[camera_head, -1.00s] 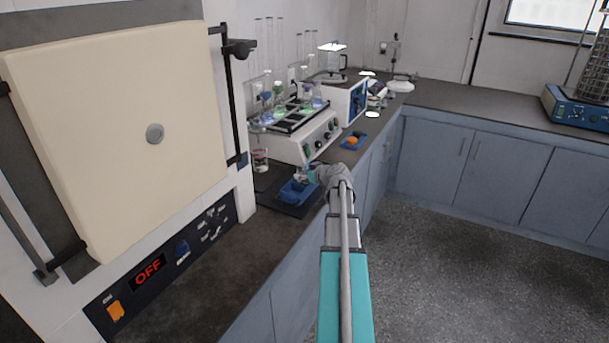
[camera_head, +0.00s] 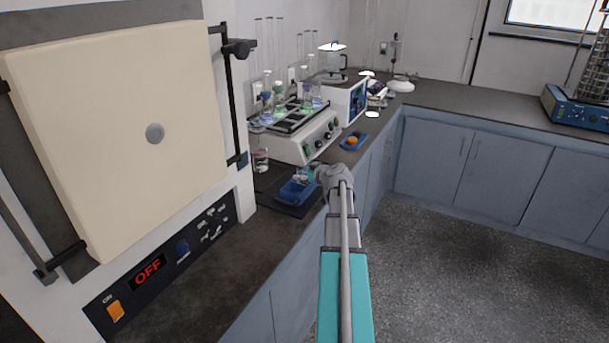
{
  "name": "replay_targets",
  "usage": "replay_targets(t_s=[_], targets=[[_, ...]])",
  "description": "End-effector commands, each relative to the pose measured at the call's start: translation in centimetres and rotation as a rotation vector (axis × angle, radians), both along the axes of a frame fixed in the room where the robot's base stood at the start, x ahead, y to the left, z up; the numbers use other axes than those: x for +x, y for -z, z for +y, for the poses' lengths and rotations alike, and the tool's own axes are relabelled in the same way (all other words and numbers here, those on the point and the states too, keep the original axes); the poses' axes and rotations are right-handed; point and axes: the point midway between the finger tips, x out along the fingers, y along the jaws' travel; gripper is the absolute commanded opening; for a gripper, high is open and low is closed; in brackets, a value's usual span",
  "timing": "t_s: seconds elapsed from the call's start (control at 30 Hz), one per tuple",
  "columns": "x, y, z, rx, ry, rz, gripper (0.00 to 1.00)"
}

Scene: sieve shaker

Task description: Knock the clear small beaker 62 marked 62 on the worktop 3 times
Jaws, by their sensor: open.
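My gripper (camera_head: 308,176) is at the end of my arm, low over the worktop (camera_head: 225,268) near the blue tray (camera_head: 292,195) on a dark mat. It is open. A small clear glass shape (camera_head: 300,178) shows beside the fingers, above the tray; it may be the small beaker, but no mark 62 can be read and I cannot tell whether it touches the tray or the fingers. Another clear beaker with a reddish mark (camera_head: 261,161) stands at the back of the worktop, left of the shaker; its number is unreadable.
A white shaker (camera_head: 303,143) with several flasks stands behind the gripper. A small blue tray with an orange thing (camera_head: 352,141) lies to its right. A large furnace (camera_head: 120,130) with its display reading OFF fills the left. The worktop in front is clear.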

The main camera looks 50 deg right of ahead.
Motion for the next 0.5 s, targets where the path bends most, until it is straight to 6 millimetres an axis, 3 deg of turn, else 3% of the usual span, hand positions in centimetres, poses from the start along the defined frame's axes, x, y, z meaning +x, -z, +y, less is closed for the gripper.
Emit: replay_targets(t_s=[0.5], targets=[[0.0, 0.77, 0.0, 0.0, 0.0, 0.0, 0.9]])
